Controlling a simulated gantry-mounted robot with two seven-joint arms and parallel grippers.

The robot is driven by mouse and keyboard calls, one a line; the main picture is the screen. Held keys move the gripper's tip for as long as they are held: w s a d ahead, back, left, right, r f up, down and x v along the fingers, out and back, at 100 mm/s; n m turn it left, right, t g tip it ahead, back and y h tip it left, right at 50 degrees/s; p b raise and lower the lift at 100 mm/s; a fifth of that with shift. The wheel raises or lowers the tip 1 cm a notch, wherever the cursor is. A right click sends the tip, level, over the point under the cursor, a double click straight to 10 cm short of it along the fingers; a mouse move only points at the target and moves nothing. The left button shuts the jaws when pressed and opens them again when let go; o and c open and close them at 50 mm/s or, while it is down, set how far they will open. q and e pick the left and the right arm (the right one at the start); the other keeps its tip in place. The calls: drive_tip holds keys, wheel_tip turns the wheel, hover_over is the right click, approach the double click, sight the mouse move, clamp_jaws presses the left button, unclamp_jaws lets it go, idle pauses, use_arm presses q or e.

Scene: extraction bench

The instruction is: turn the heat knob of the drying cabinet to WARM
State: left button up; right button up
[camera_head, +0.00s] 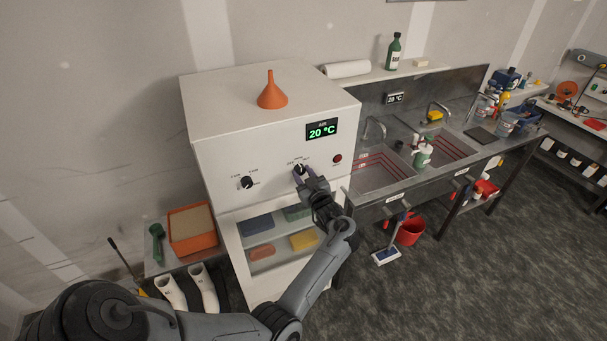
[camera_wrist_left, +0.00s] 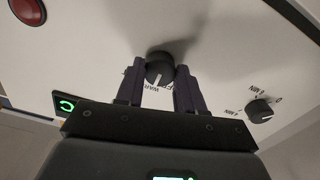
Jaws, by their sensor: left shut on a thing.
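The drying cabinet (camera_head: 205,115) is a white box with a green 20 °C display (camera_head: 322,131) on its front. The heat knob (camera_head: 299,169) is a black dial on the panel, right of the middle. My left gripper (camera_head: 304,175) is at this knob. In the left wrist view, the dark fingers of my left gripper (camera_wrist_left: 160,80) are shut on the heat knob (camera_wrist_left: 160,66), one on each side. Its white mark points down in that view, toward the WARM lettering. The fingers hide part of the scale. My right gripper is not in view.
A second black knob with minute marks (camera_head: 247,183) sits left on the panel; a red button (camera_head: 337,159) sits right. An orange funnel (camera_head: 271,91) stands on the cabinet top. A steel sink bench (camera_head: 380,172) adjoins on the right. An orange box (camera_head: 192,240) is at the left.

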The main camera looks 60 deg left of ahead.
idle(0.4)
use_arm(q)
drive_tip(key=o, duration=1)
drive_tip(key=shift+o, duration=0.2)
drive_tip(key=shift+d, duration=0.15)
drive_tip(key=s+d+b, duration=0.1)
drive_tip(key=d+b, duration=0.1)
drive_tip(key=d, duration=0.8)
drive_tip(key=shift+s+d, duration=0.15)
drive_tip(key=shift+d, duration=0.1)
